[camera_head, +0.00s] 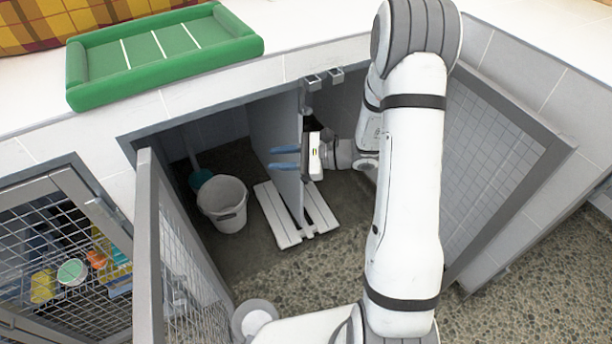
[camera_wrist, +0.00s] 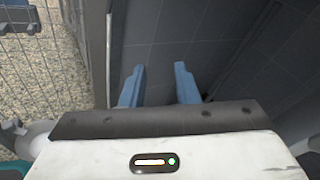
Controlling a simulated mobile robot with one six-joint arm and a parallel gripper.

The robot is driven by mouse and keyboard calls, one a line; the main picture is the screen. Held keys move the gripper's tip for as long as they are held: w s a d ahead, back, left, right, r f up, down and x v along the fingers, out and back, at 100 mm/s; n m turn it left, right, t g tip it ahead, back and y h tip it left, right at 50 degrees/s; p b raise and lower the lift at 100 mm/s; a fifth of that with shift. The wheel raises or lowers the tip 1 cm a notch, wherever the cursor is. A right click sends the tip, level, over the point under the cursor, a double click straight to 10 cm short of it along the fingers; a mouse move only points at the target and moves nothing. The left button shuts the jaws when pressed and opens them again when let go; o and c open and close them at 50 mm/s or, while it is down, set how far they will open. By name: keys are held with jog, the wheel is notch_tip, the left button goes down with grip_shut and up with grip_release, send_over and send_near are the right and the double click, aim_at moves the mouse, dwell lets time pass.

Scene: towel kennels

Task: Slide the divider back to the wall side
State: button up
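The divider (camera_head: 275,125) is an upright pale grey panel inside the open kennel in the head view. Its top meets metal brackets (camera_head: 322,80) at the kennel's upper edge, and its foot is by the white slatted board. My gripper (camera_head: 271,158) is at the divider's front edge, with its body to the right and its blue fingers pointing left across the panel. In the wrist view the fingers (camera_wrist: 159,68) are apart with nothing visible between them. I cannot tell whether they touch the divider. My gripper body hides part of the divider's edge.
A white slatted board (camera_head: 275,215) lies on the kennel floor around the divider's foot. A white bucket (camera_head: 223,204) stands to its left. Open mesh doors stand at left (camera_head: 180,265) and right (camera_head: 490,165). A green tray (camera_head: 160,50) sits on the counter.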

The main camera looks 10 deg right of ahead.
jog(key=w+d+f+m+t+h+b, duration=0.2)
jog(key=w+d+f+m+t, duration=0.15)
jog(key=f, duration=0.45)
jog(key=w+d+f+m+t+h+b, duration=0.25)
jog(key=d+f+m+t, duration=0.2)
jog(key=f, duration=0.35)
jog(key=w+d+f+m+t+h+b, duration=0.1)
jog(key=w+d+f+m+t+h, duration=0.2)
jog(key=d+f+m, duration=0.35)
jog(key=shift+n+y, duration=0.25)
jog(key=shift+n, duration=0.5)
jog(key=x, duration=0.2)
jog(key=b+x, duration=0.1)
jog(key=x, duration=0.2)
jog(key=a+x, duration=0.1)
jog(key=x, duration=0.1)
jog(key=shift+a+f, duration=0.2)
jog(key=shift+f, duration=0.2)
jog(key=shift+c, duration=0.5)
grip_shut()
